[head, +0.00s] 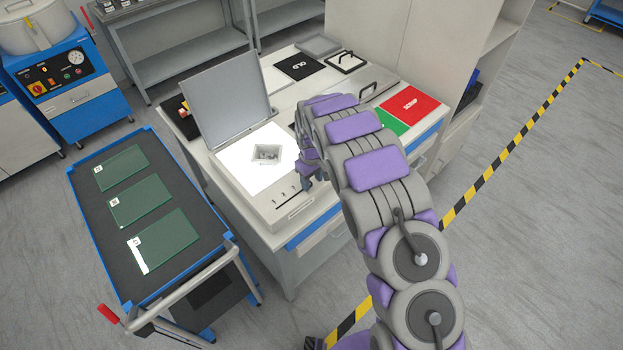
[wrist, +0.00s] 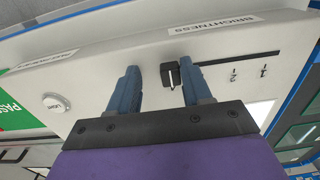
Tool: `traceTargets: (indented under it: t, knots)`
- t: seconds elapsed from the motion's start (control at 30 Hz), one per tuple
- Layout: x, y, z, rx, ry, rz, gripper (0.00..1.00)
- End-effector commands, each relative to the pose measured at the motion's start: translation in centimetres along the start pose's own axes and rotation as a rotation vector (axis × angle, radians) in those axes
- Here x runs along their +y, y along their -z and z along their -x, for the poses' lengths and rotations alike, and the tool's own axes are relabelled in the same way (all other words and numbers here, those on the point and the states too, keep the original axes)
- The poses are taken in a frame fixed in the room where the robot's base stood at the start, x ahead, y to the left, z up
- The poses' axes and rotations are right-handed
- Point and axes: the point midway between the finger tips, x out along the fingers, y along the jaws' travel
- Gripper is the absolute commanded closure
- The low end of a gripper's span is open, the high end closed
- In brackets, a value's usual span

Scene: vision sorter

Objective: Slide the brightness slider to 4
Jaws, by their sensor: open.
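The brightness slider's black knob (wrist: 170,75) with a white mark stands on the pale panel in the wrist view. Its dark track (wrist: 245,56) runs to the right below a BRIGHTNESS label (wrist: 215,24). Scale marks 1 and 2 (wrist: 235,75) show; any others near the knob are hidden by my right finger. My gripper (wrist: 160,70) is open, with one blue finger on each side of the knob. The right finger is very close to it; I cannot tell whether they touch. In the head view my gripper (head: 308,168) is at the light box's right front.
A round white button (wrist: 55,103) and a green PASS area (wrist: 14,112) lie left. A cart (head: 85,210) with green boards stands left.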

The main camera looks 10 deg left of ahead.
Motion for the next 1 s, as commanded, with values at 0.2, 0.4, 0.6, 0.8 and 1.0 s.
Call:
traceTargets:
  t: [0.2, 0.4, 0.6, 0.8, 1.0]
  knots:
    - [-0.2, 0.3, 0.4, -0.001, -0.002, 0.003, 0.51]
    - [-0.1, 0.1, 3.4, 0.002, 0.000, 0.002, 0.51]
    - [0.3, -0.2, 8.0, 0.007, 0.001, 0.002, 0.51]
    - [0.3, -0.1, 12.3, 0.005, 0.000, 0.002, 0.51]
    - [0.3, 0.0, 15.7, 0.005, -0.001, 0.001, 0.51]
